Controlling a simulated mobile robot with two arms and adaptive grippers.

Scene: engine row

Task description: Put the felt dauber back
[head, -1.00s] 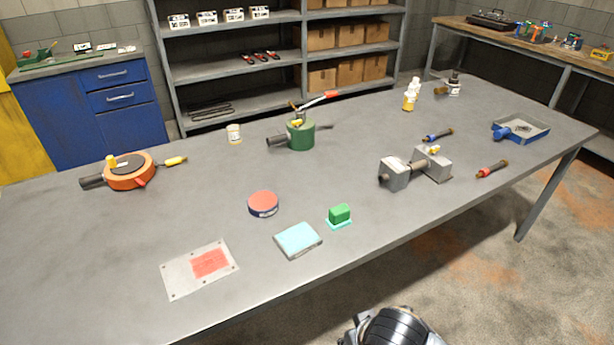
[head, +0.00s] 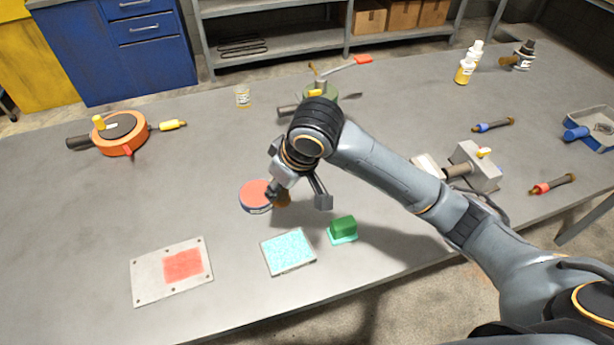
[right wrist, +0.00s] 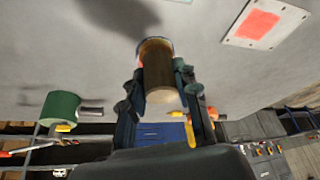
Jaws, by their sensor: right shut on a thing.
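My right gripper (head: 298,198) reaches over the table from the right in the head view. It is shut on a brown cylindrical thing, apparently the felt dauber (head: 283,201), just at the right edge of the red-topped round tin (head: 256,194). In the right wrist view the dauber (right wrist: 160,82) stands between the two fingers, its far end close to the tin, which it mostly hides. I cannot tell whether the dauber touches the tin. My left gripper is not in view.
A cyan pad (head: 288,251) and a green block on a cyan base (head: 343,229) lie nearer the front edge. A metal plate with a red patch (head: 172,271) is at front left. A green can (head: 325,95) stands behind my arm.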

